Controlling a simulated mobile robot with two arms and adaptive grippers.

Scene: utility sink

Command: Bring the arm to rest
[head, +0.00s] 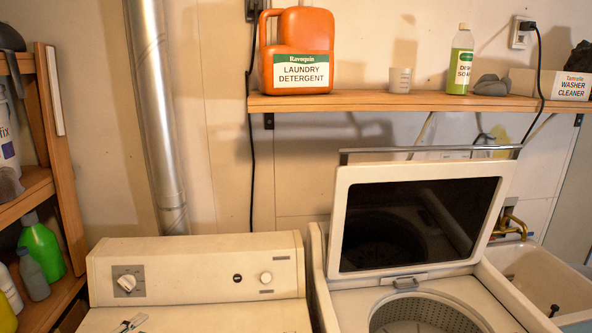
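Neither of my grippers shows in the head view, and no part of my arms can be made out for sure. The view faces a closed white machine (195,268) with a dial at the left. A top-loading washer (412,300) stands to its right with its dark-windowed lid (420,225) raised. The washer's drum opening shows in part at the bottom edge.
A wall shelf (400,101) holds an orange detergent jug (296,55), a small cup (400,79), a green bottle (460,62) and a washer cleaner box (565,85). A wooden rack (62,150) with bottles stands left. A utility sink (545,275) is at right.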

